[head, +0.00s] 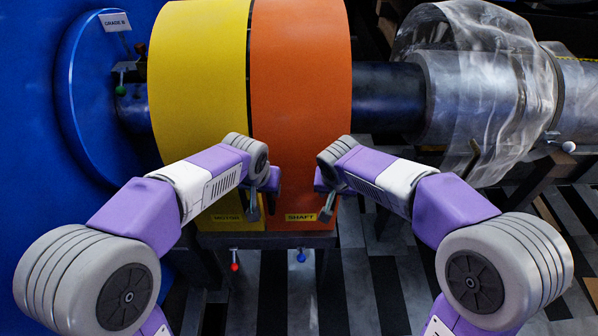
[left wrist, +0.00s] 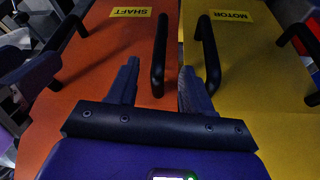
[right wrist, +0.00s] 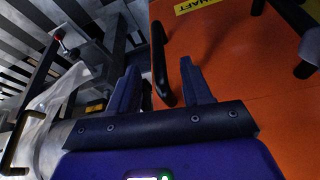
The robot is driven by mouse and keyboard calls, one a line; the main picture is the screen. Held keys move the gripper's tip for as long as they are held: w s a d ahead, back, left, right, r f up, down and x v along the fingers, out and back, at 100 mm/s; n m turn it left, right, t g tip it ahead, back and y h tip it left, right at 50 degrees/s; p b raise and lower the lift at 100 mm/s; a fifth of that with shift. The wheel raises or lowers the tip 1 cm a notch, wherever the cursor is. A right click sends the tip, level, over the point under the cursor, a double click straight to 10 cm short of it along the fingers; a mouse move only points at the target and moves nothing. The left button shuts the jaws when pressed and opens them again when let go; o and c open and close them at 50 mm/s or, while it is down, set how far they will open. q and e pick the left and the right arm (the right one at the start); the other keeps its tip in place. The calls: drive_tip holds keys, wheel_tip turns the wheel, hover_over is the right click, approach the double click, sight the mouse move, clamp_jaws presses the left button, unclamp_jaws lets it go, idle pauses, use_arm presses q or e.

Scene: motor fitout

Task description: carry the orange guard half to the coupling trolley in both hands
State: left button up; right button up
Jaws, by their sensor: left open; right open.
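The orange guard half (head: 300,90), labelled SHAFT, stands upright beside the yellow half (head: 200,80), labelled MOTOR, around the shaft line in the head view. My left gripper (left wrist: 160,78) is open at the orange half's front. One black handle of the orange half (left wrist: 158,55) lies between its fingers, not clamped. My right gripper (right wrist: 160,82) is open at the orange half's other side edge. Another black handle (right wrist: 160,65) lies between its fingers, also not clamped. In the head view my left gripper (head: 262,202) and right gripper (head: 328,205) are partly hidden by the wrists. I cannot identify the coupling trolley.
A blue motor housing (head: 40,120) fills the left. Clear wrapping (head: 490,90) covers part of the shaft (head: 385,90) at right. A dark stand under the guard carries a red knob (head: 235,267) and a blue knob (head: 300,257). Striped floor shows below.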

use_arm(q)
drive_tip(key=shift+r, duration=0.8)
use_arm(e)
drive_tip(key=shift+w+r, duration=0.15)
drive_tip(key=shift+r, duration=0.7)
drive_tip(key=shift+d, duration=0.1)
use_arm(q)
drive_tip(key=shift+x, duration=3.85)
use_arm(e)
drive_tip(key=shift+x, duration=3.85)
use_arm(q)
drive_tip(key=shift+c, duration=0.3)
use_arm(e)
drive_tip(key=shift+c, duration=0.3)
use_arm(q)
clamp_jaws()
use_arm(e)
clamp_jaws()
use_arm(q)
drive_tip(key=shift+w, duration=0.1)
use_arm(e)
drive_tip(key=shift+w+r, duration=0.1)
